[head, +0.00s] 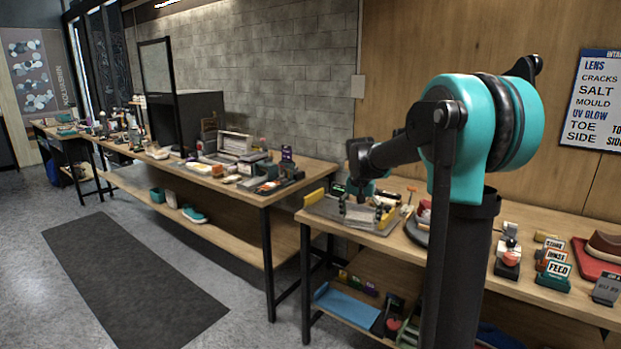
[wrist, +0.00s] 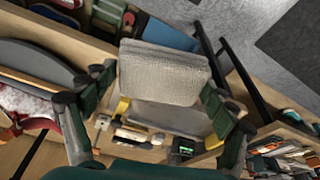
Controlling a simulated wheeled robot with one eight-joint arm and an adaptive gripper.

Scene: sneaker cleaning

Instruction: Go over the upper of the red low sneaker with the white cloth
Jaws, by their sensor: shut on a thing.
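My gripper (wrist: 160,84) is shut on the white cloth (wrist: 165,68), a pale, textured, flat pad that spans the space between the green-and-black fingers. In the head view my gripper (head: 362,186) is small and dark, above the left end of the right-hand bench. A red and white item (wrist: 28,104), apparently the red low sneaker, shows at the left edge of the wrist view, beside a grey disc (wrist: 35,60). In the head view a bit of red (head: 424,208) shows behind my arm, which hides most of it. The cloth is apart from it.
A grey tray (head: 330,210) with yellow-ended items lies below my gripper on the bench (head: 515,275). To the right are label blocks (head: 553,268) and a brown shoe on a red tray (head: 590,262). A long cluttered bench stands left; the floor beside the dark mat (head: 120,275) is clear.

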